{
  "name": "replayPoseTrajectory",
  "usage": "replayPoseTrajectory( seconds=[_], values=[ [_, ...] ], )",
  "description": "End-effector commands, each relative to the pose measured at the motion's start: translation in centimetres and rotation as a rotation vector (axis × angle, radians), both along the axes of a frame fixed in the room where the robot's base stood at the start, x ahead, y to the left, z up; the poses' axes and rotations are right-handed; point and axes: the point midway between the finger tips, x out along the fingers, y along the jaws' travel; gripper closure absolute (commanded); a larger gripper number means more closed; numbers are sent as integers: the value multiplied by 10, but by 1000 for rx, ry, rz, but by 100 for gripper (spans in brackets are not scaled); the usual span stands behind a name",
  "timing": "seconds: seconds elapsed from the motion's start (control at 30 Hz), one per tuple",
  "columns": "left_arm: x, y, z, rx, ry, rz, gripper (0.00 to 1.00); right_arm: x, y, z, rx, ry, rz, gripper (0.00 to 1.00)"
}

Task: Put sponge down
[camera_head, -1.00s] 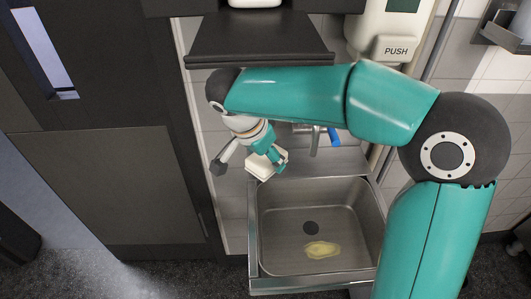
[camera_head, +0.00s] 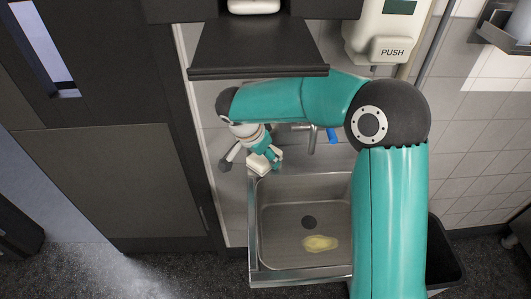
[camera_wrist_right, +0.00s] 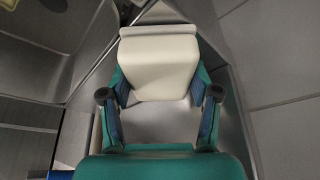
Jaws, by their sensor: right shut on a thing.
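My right gripper (camera_head: 263,158) is shut on a cream-white block, which I take to be the sponge (camera_head: 257,166). It holds it at the back left corner of the metal sink (camera_head: 254,235). In the right wrist view the sponge (camera_wrist_right: 160,65) sits between the two fingers of the right gripper (camera_wrist_right: 160,88), above or on the metal rim; I cannot tell whether it touches. My left gripper is not in view.
A flat yellow patch (camera_head: 320,243) lies in the basin near the drain (camera_head: 309,222). A dark shelf (camera_head: 258,48) and a soap dispenser (camera_head: 385,40) hang above. A black bin (camera_head: 446,262) stands at right.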

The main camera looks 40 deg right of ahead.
Motion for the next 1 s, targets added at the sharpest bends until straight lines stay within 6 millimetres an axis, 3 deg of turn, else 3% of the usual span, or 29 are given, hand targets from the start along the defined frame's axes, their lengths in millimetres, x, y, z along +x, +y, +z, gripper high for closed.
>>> replayPoseTrajectory(
  seconds=[0.27, 0.3, 0.43, 0.77, 1.0],
  values=[
    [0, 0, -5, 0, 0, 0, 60, 0, 0, -3, 0, -1, -1, 66],
    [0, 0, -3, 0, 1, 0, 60, 0, 0, -2, 0, -1, -1, 34],
    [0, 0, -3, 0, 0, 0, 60, 0, 0, -1, 0, -1, -1, 13],
    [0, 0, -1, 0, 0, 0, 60, -1, 0, 0, 0, -1, -2, 13],
    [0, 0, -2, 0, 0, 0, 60, -1, 8, 21, 0, -6, -1, 13]
  ],
)
